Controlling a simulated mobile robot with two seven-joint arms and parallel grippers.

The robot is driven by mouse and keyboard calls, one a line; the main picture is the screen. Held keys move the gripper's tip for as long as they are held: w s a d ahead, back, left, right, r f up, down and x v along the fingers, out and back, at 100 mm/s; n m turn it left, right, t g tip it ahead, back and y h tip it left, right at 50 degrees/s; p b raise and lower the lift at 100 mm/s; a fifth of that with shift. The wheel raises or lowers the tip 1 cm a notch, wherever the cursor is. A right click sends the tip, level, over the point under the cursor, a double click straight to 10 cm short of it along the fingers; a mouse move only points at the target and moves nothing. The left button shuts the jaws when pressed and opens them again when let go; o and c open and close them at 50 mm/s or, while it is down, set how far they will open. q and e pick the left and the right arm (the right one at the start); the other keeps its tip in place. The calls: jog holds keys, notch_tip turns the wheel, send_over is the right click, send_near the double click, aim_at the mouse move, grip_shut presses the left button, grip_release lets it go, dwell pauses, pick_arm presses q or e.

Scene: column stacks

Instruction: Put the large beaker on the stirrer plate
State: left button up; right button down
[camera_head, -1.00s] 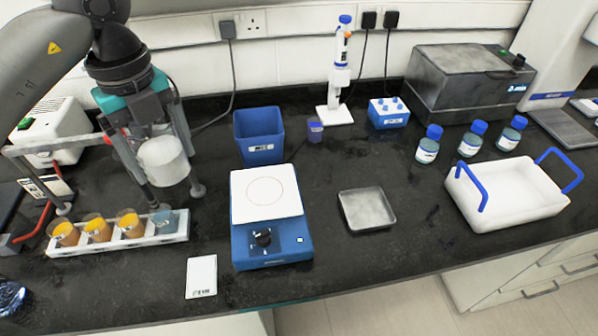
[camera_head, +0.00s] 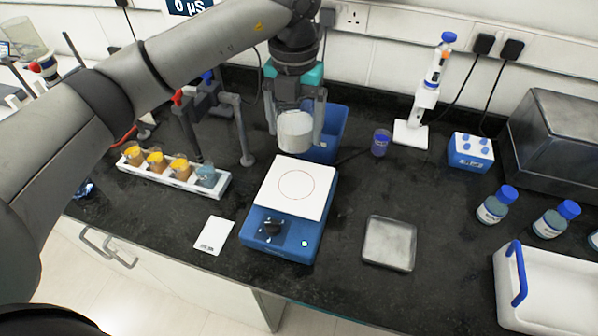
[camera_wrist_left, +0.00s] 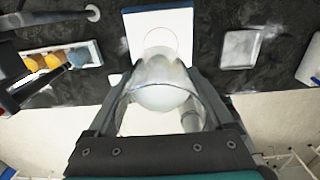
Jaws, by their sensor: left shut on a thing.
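The large beaker (camera_head: 295,131) is clear with whitish contents. My left gripper (camera_head: 296,122) is shut on it, a finger on each side, and holds it upright in the air at the back edge of the stirrer plate. The stirrer plate (camera_head: 278,200) has a white square top with a ring mark, a blue body and a black knob. In the left wrist view the beaker (camera_wrist_left: 162,88) sits between the fingers, with the white plate top (camera_wrist_left: 158,28) beyond it. The plate top is bare. My right gripper is not in view.
A white rack (camera_head: 213,188) with several small beakers stands left of the stirrer, and a white card (camera_head: 214,235) lies in front of it. A blue bin (camera_head: 331,128) is behind the beaker. A metal tray (camera_head: 389,243) lies to the right. A white carrier (camera_head: 550,290) is at far right.

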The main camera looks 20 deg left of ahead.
pick_arm(q)
send_over(296, 185)
notch_tip(296, 185, down, 8)
jog(key=shift+r, duration=0.1)
notch_tip(296, 185, down, 2)
notch_tip(296, 185, down, 3)
jog(key=shift+w+f, duration=0.1)
jog(key=shift+f, duration=0.05)
jog(key=shift+f, duration=0.15)
jog(key=o, duration=1.4)
